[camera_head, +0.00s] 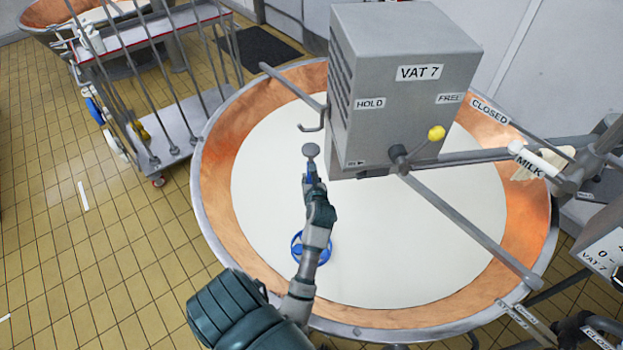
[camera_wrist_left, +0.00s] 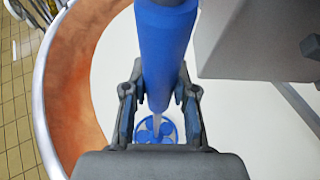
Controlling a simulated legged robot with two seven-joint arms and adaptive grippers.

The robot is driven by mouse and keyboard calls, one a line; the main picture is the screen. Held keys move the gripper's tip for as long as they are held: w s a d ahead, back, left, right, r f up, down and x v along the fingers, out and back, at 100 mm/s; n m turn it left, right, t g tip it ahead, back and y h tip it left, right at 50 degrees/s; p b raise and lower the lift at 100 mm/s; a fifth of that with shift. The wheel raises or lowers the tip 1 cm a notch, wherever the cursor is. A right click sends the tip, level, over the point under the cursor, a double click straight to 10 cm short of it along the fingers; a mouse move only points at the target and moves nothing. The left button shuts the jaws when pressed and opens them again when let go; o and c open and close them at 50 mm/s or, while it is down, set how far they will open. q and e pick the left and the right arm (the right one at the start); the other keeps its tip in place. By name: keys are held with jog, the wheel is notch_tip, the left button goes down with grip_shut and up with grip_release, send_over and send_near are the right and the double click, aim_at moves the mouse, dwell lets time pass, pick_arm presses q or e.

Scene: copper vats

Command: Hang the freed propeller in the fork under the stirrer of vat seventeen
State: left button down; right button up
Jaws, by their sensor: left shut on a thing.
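My left gripper (camera_head: 313,186) is shut on the blue shaft of the propeller (camera_wrist_left: 168,50) over the vat. The shaft's grey disc top (camera_head: 310,150) sticks up above the jaws, just below and apart from a grey hooked fork (camera_head: 314,127). The propeller's blue ring (camera_head: 298,245) hangs below, partly behind my arm; the ring also shows in the wrist view (camera_wrist_left: 155,129). The grey stirrer box (camera_head: 400,100) reads VAT 7, not seventeen. Its yellow-knobbed lever (camera_head: 436,133) points towards FREE. My right gripper is out of view.
The copper vat (camera_head: 222,140) is full of white liquid. Grey bars cross it, one carrying a MILK tag (camera_head: 530,167). A wheeled rack (camera_head: 180,125) stands at the left. Tiled floor (camera_head: 80,260) is open at the lower left.

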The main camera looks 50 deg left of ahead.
pick_arm(q)
jog(key=s+r, duration=0.3)
jog(key=r, duration=0.7)
jog(key=shift+s+r+p, duration=0.15)
jog(key=shift+s+p, duration=0.15)
jog(key=shift+r, duration=0.1)
jog(key=s+d+r, duration=0.1)
jog(key=d+r, duration=0.1)
jog(key=r, duration=0.8)
jog(key=s+d+r, duration=0.1)
jog(key=d+r, duration=0.1)
jog(key=r, duration=0.8)
jog(key=shift+s+r, duration=0.35)
jog(key=shift+s, duration=0.05)
dwell(0.4)
jog(key=shift+f, duration=0.1)
